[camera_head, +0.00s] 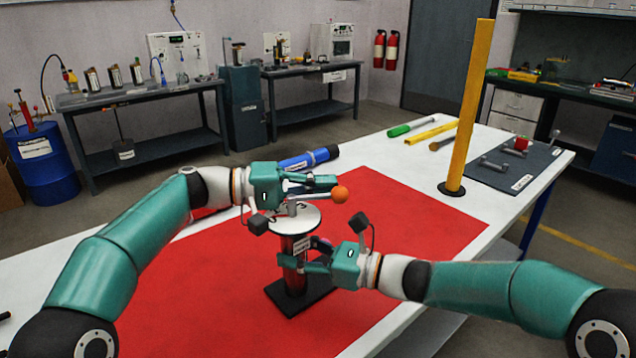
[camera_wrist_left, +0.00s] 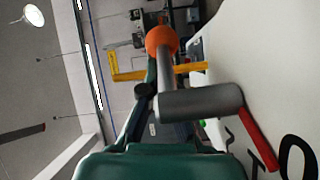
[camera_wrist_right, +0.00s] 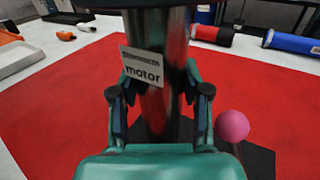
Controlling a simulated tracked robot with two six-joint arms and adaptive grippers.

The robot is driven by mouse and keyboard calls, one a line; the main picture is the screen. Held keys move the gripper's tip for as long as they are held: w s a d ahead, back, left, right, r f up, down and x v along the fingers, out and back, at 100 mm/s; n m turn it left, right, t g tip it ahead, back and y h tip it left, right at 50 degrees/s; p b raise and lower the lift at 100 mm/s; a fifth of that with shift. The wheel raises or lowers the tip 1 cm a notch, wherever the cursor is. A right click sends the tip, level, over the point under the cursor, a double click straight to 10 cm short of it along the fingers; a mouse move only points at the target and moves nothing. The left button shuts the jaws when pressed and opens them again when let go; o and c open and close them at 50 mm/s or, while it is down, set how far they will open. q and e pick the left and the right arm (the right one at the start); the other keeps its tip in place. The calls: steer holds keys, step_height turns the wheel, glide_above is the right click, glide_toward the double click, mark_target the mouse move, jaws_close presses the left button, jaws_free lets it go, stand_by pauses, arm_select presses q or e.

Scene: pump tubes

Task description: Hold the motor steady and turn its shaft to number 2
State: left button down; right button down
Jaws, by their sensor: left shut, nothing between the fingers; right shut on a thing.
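The motor (camera_head: 293,270) stands upright on a black base on the red mat, with a white numbered dial (camera_head: 303,220) on top. A grey shaft handle with an orange ball (camera_head: 340,193) reaches out over the dial. The ball also shows in the left wrist view (camera_wrist_left: 161,40), beside a red mark (camera_wrist_left: 258,138) and part of a "0" on the dial. My left gripper (camera_head: 327,182) is shut and empty beside the handle, close to the ball. My right gripper (camera_head: 290,262) is shut around the motor body, below the dial. The motor's label (camera_wrist_right: 142,68) shows between its fingers. The number 2 cannot be made out surely.
A blue tube (camera_head: 308,158) lies behind the motor. A tall yellow post (camera_head: 470,105) stands at the right, near a dark mat (camera_head: 510,165) with small parts. Green and yellow tubes lie at the far edge. A pink ball (camera_wrist_right: 232,125) is beside the motor. The red mat (camera_head: 420,215) has free room.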

arm_select(q)
steer(key=shift+s+d+f+m+g, duration=0.15)
steer(key=shift+s+m+g, duration=0.1)
steer(key=shift+m+g, duration=0.3)
steer(key=shift+s+d+m+g, duration=0.1)
steer(key=shift+s+m+g, duration=0.2)
steer(key=shift+g, duration=0.35)
